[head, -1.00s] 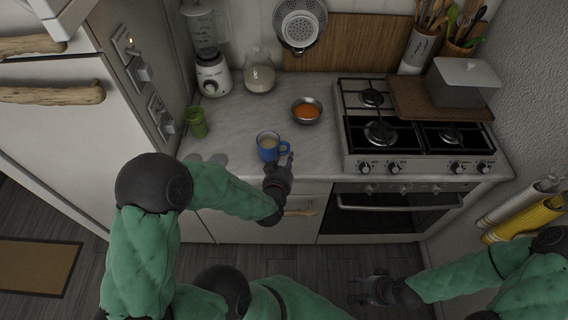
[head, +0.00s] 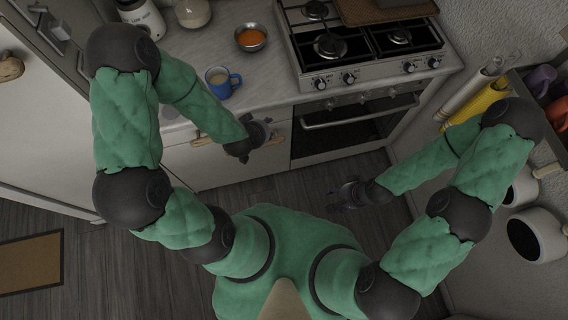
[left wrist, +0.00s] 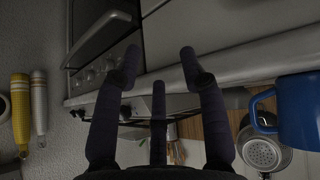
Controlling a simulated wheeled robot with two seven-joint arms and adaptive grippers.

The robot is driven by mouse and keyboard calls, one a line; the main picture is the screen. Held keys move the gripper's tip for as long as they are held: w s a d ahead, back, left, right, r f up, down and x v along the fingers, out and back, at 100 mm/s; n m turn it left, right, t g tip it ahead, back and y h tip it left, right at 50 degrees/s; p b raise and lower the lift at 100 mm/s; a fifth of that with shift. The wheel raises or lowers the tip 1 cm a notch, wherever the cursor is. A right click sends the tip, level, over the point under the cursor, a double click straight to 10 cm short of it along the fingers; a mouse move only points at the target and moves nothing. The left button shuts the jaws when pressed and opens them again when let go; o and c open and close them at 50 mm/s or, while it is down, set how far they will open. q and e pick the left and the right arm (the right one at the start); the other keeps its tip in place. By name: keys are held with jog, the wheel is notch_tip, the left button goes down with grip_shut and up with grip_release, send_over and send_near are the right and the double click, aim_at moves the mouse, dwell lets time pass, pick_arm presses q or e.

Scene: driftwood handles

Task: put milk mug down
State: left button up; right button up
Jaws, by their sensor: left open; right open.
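The blue milk mug (head: 222,83) stands upright on the grey counter near its front edge, with pale milk inside and its handle toward the right. It also shows at the right edge of the left wrist view (left wrist: 299,112). My left gripper (head: 272,130) is open and empty, in front of the counter edge, below and right of the mug and apart from it. Its spread fingers show in the left wrist view (left wrist: 158,75) with nothing between them. My right gripper (head: 338,196) is open and empty, low over the floor in front of the oven.
A metal bowl (head: 250,38) of orange food stands behind the mug on the counter (head: 190,60). The stove (head: 365,45) is to the right, with the oven handle (head: 360,112) below. A glass jar (head: 192,12) and blender (head: 142,18) stand at the back left.

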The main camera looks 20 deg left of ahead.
pick_arm(q)
jog(key=s+d+f+g+h, duration=0.3)
jog(key=s+d+f+g, duration=0.4)
jog(key=s+d+f, duration=0.3)
notch_tip(320, 180, down, 2)
jog(key=shift+s+d+f+m, duration=0.15)
jog(key=shift+s+d+m, duration=0.15)
jog(key=shift+s, duration=0.8)
